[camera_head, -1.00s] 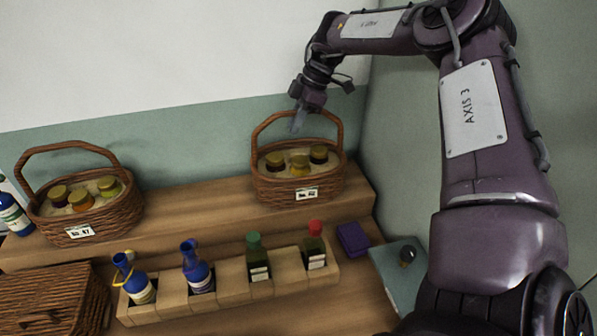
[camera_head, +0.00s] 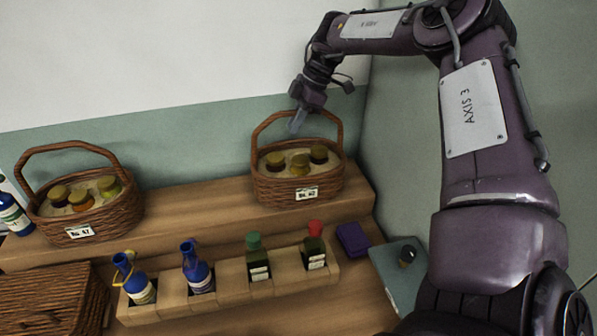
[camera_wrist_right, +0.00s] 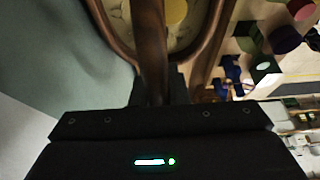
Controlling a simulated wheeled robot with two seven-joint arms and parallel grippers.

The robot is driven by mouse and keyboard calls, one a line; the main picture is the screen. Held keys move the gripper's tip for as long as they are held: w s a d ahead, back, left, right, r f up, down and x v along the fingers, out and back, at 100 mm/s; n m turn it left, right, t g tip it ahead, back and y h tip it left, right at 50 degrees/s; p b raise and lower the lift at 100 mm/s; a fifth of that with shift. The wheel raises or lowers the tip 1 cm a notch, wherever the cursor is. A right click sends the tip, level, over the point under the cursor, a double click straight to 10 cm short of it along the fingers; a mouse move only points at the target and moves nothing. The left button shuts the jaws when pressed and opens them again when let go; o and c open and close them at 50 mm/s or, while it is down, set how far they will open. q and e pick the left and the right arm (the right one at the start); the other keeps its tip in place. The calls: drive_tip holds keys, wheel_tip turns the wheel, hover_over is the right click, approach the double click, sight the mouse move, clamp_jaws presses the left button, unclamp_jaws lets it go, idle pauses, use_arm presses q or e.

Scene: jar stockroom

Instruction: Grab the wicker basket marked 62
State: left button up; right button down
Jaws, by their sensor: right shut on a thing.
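The wicker basket marked 62 (camera_head: 325,185) stands on the raised wooden shelf at the right, with several lidded jars in it. A white tag on its front carries the number. My right gripper (camera_head: 298,122) is at the upper left part of the basket's hoop handle and is shut on it. In the right wrist view the brown handle (camera_wrist_right: 149,45) runs down between the fingers, with the basket's rim around it. The fingertips are partly hidden behind the handle and the gripper body. My left gripper is in no view.
Another wicker basket (camera_head: 112,216), tagged 47, stands on the shelf at the left. A wooden rack (camera_head: 232,283) with several bottles is below. A purple box (camera_head: 352,239) and a teal board (camera_head: 385,268) lie at the right. A wall rises close behind the shelf.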

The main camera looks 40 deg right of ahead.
drive_tip(key=shift+w+r, duration=0.1)
drive_tip(key=shift+r, duration=0.15)
